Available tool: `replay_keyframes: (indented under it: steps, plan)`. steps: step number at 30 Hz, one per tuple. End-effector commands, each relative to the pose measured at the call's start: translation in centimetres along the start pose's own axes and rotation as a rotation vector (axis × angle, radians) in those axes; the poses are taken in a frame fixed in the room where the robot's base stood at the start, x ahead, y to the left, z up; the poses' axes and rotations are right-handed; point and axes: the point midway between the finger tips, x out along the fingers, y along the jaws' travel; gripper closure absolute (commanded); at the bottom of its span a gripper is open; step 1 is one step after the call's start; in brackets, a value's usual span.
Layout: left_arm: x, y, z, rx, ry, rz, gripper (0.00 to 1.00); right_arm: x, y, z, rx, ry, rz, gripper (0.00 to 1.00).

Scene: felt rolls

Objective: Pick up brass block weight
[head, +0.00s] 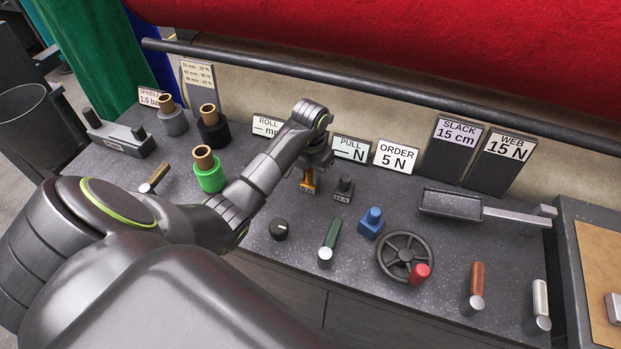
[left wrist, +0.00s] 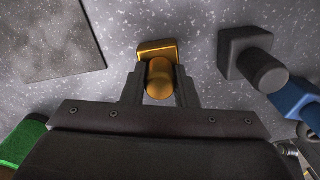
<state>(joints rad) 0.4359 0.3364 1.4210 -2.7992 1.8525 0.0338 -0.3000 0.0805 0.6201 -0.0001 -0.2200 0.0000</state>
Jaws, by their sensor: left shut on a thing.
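The brass block weight (head: 308,183) is a small golden block near the back middle of the speckled grey counter, below the signs. In the left wrist view the brass block weight (left wrist: 158,52) shows a square base and a rounded knob. My left gripper (head: 312,166) reaches over it from above. In the left wrist view its two fingers (left wrist: 159,88) stand on either side of the knob, shut on it. I cannot tell whether the base touches the counter. My right gripper is not in view.
A dark block weight (head: 344,188) stands close to the right, with a blue one (head: 371,222) beyond it. A handwheel (head: 404,256) with a red knob is further right. A green spool (head: 208,172) stands left. Signs (head: 351,148) line the back.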

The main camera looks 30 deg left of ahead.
Motion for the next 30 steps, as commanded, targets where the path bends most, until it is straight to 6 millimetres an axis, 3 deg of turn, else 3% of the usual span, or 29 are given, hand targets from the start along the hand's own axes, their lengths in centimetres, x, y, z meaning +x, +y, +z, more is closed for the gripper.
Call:
replay_keyframes:
  steps: [10, 17, 18, 21, 30]
  plan:
    - [-0.8, 0.1, 0.1, 0.0, -0.004, 0.002, 1.0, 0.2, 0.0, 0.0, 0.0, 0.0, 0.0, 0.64]
    - [-5.3, 0.1, 0.2, 0.003, -0.01, 0.004, 1.0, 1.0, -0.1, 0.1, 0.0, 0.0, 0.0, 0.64]
    - [-6.4, 0.1, 0.1, 0.001, -0.003, 0.002, 1.0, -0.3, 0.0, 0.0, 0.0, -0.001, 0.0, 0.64]
    - [-7.7, 0.0, 0.0, 0.0, -0.002, 0.001, 1.0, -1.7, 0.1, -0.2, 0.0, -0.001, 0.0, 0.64]
    - [-9.9, 0.0, 0.0, 0.0, -0.002, 0.001, 1.0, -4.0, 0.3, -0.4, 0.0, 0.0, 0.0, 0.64]
